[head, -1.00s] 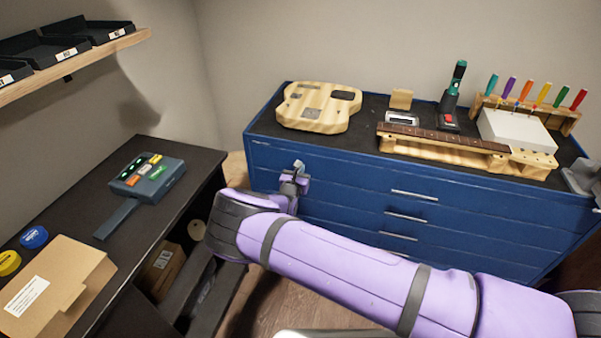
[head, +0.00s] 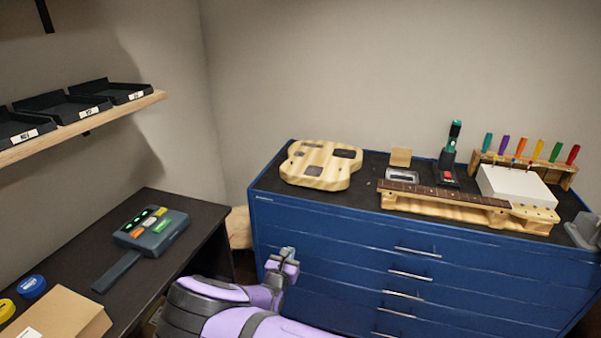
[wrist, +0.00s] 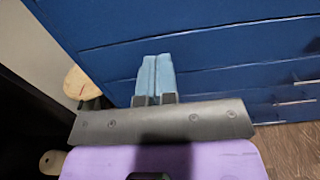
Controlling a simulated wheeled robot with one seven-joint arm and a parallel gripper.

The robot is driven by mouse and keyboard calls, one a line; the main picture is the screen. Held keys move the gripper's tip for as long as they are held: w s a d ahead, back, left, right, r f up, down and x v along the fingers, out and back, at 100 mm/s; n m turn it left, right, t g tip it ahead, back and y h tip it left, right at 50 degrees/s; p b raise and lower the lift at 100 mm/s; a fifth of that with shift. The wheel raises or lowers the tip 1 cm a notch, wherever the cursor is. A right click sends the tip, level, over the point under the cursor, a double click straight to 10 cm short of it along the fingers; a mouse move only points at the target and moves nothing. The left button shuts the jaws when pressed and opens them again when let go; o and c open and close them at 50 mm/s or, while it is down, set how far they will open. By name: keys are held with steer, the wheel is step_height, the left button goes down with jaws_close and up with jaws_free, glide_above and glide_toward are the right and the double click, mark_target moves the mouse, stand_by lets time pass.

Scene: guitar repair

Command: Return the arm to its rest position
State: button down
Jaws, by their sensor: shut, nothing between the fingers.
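My gripper (head: 284,262) is in front of the left part of the blue drawer cabinet (head: 350,254), below its top. My purple arm reaches to it from the bottom edge of the head view. In the wrist view the two light-blue fingers of my gripper (wrist: 156,72) lie side by side, closed together, with nothing between them. The blue cabinet front fills the upper part of that view. I cannot tell the exact gap between the gripper and the cabinet front.
A wooden guitar body (head: 320,164), a guitar neck on a wooden rest (head: 460,207) and a screwdriver rack (head: 530,166) stand on the cabinet. A dark bench (head: 185,217) with a grey device (head: 150,232) is at left, under a shelf (head: 90,122) of black trays.

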steer(key=w+d+r+m+g+h, duration=0.2)
steer(key=d+r+m+g+h, duration=0.5)
steer(key=d+r+m, duration=0.8)
steer(key=s+d+r+m+g+y, duration=0.2)
steer(key=s+d+r+m+g, duration=0.15)
steer(key=d+r, duration=0.4)
steer(key=s+d+r+m+g+y, duration=0.25)
steer(key=s+d+r+g, duration=0.2)
steer(key=r, duration=0.65)
steer(key=s+d+r+m+y, duration=0.2)
steer(key=s+d+r+m, duration=0.2)
steer(key=s+r, duration=0.35)
steer(key=s+d+r+m+y, duration=0.3)
steer(key=s+d+r, duration=0.25)
steer(key=s, duration=0.25)
steer(key=s+r+m+t+y, duration=0.1)
steer(key=s+r+m, duration=0.1)
steer(key=s, duration=0.6)
steer(key=s+r+m+t+y, duration=0.1)
steer(key=s+r+m+t, duration=0.1)
steer(key=s, duration=0.6)
steer(key=shift+s+a+r+m+y, duration=0.3)
steer(key=shift+a+r+y, duration=0.1)
steer(key=shift+r, duration=0.2)
